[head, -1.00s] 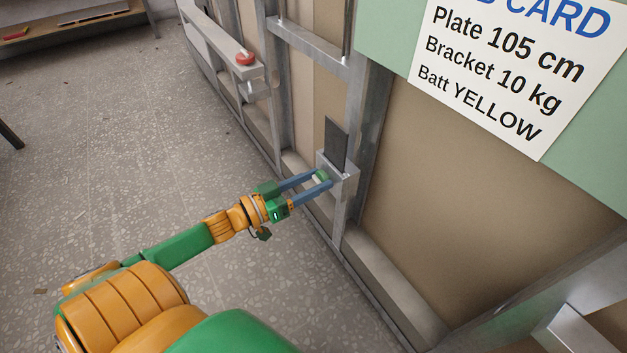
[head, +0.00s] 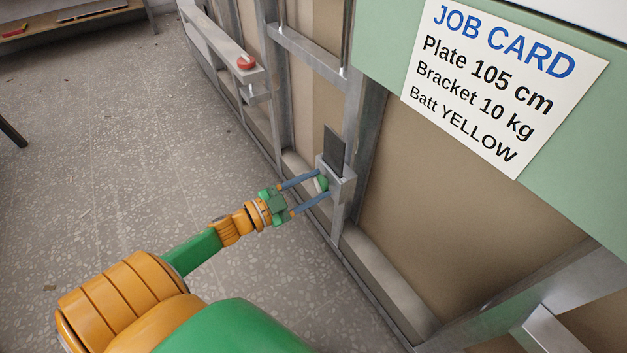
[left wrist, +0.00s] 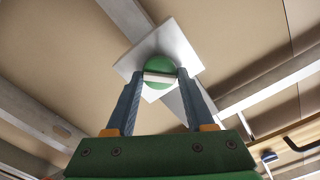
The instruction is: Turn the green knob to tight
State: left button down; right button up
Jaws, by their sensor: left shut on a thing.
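The green knob (head: 322,184) is round with a pale bar across its face. It sits on a small grey metal box (head: 349,188) on the wall frame. In the left wrist view the green knob (left wrist: 159,70) stands in front of a light square plate (left wrist: 184,48), its pale bar nearly level. My left gripper (head: 324,184) is shut on the knob, one blue-grey finger on each side. The left gripper's fingers (left wrist: 159,74) also flank the knob in the wrist view. My right gripper is not in view. I see no readable tight mark.
A dark upright plate (head: 334,150) rises above the box. A red knob (head: 246,62) sits on a metal rail farther back. A job card (head: 500,85) hangs on the green panel at upper right. Open speckled floor (head: 130,130) lies to the left.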

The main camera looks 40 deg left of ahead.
pick_arm(q)
jog(key=shift+m, duration=0.5)
jog(key=m, duration=0.2)
jog(key=shift+m, duration=0.3)
jog(key=m, duration=0.5)
jog(key=shift+f+p, duration=0.15)
jog(key=shift+p, duration=0.15)
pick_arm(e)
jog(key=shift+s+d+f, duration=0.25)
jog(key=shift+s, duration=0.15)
pick_arm(q)
jog(key=shift+d+m, duration=0.1)
jog(key=shift+m, duration=0.2)
jog(key=shift+c, duration=1.3)
grip_release()
jog(key=shift+s, duration=0.15)
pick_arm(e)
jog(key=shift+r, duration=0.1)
pick_arm(q)
jog(key=p+v, duration=0.1)
jog(key=v, duration=0.6)
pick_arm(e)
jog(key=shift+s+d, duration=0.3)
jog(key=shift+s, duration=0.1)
